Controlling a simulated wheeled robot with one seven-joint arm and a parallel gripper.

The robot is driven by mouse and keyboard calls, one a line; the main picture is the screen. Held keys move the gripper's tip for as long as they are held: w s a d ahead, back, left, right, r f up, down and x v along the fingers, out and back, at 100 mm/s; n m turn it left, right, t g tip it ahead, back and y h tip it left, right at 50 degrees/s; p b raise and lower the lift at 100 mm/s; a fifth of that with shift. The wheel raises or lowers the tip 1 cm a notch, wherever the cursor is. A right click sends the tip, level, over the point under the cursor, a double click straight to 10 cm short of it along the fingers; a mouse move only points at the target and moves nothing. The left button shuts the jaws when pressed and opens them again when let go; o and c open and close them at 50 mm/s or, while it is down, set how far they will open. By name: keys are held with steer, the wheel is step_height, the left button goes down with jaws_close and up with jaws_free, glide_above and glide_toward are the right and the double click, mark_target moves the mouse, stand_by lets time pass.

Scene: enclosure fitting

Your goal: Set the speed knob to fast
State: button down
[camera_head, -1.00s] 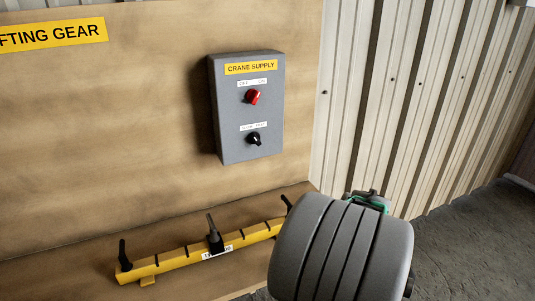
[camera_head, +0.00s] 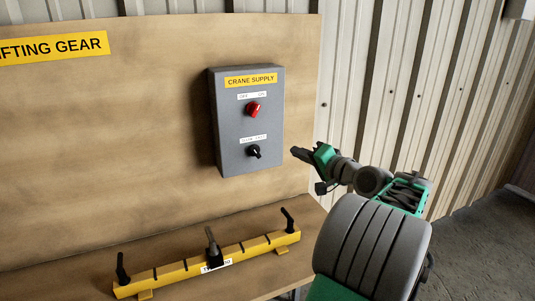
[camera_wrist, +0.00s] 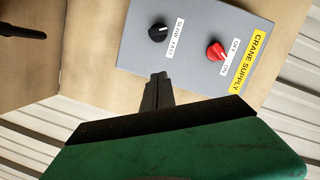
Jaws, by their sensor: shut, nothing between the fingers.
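The black speed knob (camera_head: 254,152) sits low on the grey crane supply box (camera_head: 232,125), under a small white slow/fast label (camera_head: 254,138). It also shows in the wrist view (camera_wrist: 158,32), with a pale pointer mark on it. Its exact setting is too small to tell. My gripper (camera_head: 299,152) is to the right of the box, pointing left toward the knob and apart from it. In the wrist view my gripper (camera_wrist: 157,78) has its fingers together and empty, with the tips just below the knob and not touching it.
A red off/on knob (camera_head: 253,110) is above the black knob on the same box. A yellow bar (camera_head: 180,273) with black levers lies on the wooden ledge below. The wooden backboard (camera_head: 110,130) is behind. Corrugated wall (camera_head: 440,110) stands at right.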

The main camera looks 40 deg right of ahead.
mark_target(256, 152)
steer(key=w+p, duration=0.1)
steer(key=w, duration=0.2)
steer(key=w+p, duration=0.1)
steer(key=w, duration=0.3)
steer(key=w+f, duration=0.1)
steer(key=w, duration=0.2)
steer(key=shift+w+d+f+p, duration=0.1)
steer(key=shift+w+d+p, duration=0.15)
steer(key=shift+p, duration=0.15)
steer(key=shift+w+a+f+p, duration=0.15)
steer(key=shift+a+f, duration=0.2)
steer(key=shift+a, duration=0.25)
steer(key=shift+s+a+f+p, duration=0.15)
steer(key=shift+a+f, duration=0.2)
steer(key=shift+a, duration=0.25)
steer(key=shift+w+a+f, duration=0.15)
steer(key=shift+a, duration=0.15)
steer(key=shift+f, duration=0.2)
steer(key=shift+d, duration=0.1)
